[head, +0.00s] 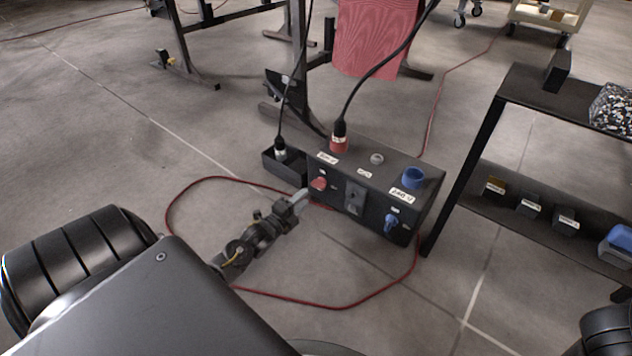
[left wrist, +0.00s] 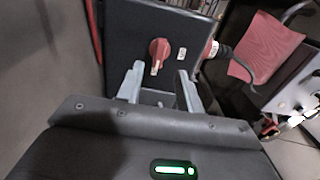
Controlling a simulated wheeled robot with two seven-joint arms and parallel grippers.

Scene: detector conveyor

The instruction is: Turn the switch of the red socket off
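A dark socket box (head: 350,197) stands on the floor. On its top, the red socket (head: 339,144) has a black cable plugged in. Below it on the front face is the red switch (head: 319,183), a small knob. In the left wrist view the red switch (left wrist: 159,50) shows with its pale-marked handle pointing toward the gripper. My left gripper (head: 303,198) is just in front of the box, beside the red switch. In the left wrist view the left gripper (left wrist: 160,80) is open, its two fingers apart and empty, with the switch just beyond the gap. My right gripper is not in view.
A blue socket (head: 413,178) and blue switch (head: 390,223) are on the right of the box. A small black box (head: 284,166) with a plugged cable adjoins it on the left. A red cable (head: 330,304) loops over the floor. A dark shelf (head: 480,210) stands close on the right.

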